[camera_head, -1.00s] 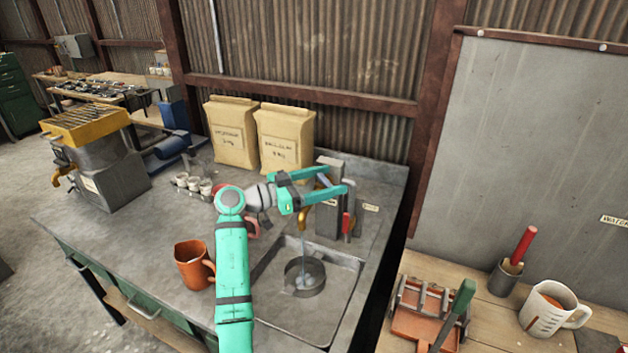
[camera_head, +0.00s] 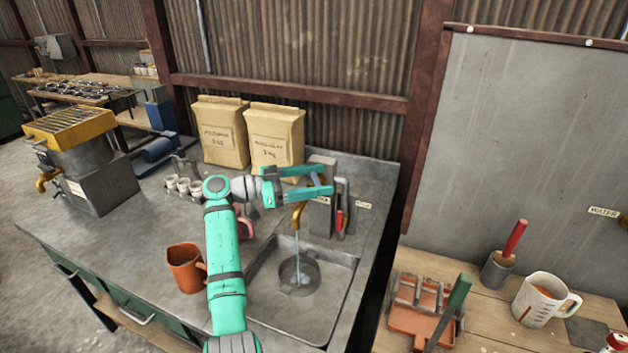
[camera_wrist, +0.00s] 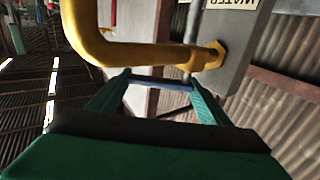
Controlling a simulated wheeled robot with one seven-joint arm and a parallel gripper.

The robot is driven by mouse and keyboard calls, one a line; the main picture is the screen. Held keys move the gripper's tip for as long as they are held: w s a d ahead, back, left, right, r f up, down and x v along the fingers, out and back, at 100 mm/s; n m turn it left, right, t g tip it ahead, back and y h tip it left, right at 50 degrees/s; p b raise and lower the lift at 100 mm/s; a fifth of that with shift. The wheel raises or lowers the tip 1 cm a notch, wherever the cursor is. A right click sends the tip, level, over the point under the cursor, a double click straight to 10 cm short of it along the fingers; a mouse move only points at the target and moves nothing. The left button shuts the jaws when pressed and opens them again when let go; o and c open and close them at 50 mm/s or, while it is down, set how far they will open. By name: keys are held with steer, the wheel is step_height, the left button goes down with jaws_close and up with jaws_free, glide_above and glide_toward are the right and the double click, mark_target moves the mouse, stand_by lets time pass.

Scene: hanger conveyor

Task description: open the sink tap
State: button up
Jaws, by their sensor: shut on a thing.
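The brass sink tap (camera_head: 298,213) stands out from a grey upright block (camera_head: 321,208) behind the sink. Water runs from its spout into a round metal pot (camera_head: 312,277) in the sink. My gripper (camera_head: 327,180) reaches in above the spout, at the top of the block. In the wrist view the yellow spout (camera_wrist: 90,38) curves across the top, and a thin grey-blue bar (camera_wrist: 160,82), apparently the tap's lever, spans between my fingertips. My gripper is shut on this lever. In the head view my fingers partly hide the lever.
Two paper sacks (camera_head: 273,137) stand behind my arm. An orange jug (camera_head: 185,268) stands left of the sink basin (camera_head: 308,318). Red-handled tools (camera_head: 340,221) stand right of the block. A side table at right holds a white jug (camera_head: 540,298) and an orange tool rack (camera_head: 412,320).

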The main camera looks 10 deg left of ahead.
steer(key=o, duration=1.5)
steer(key=shift+f, duration=0.15)
steer(key=v, duration=1)
steer(key=shift+s+a, duration=0.2)
steer(key=shift+a, duration=0.1)
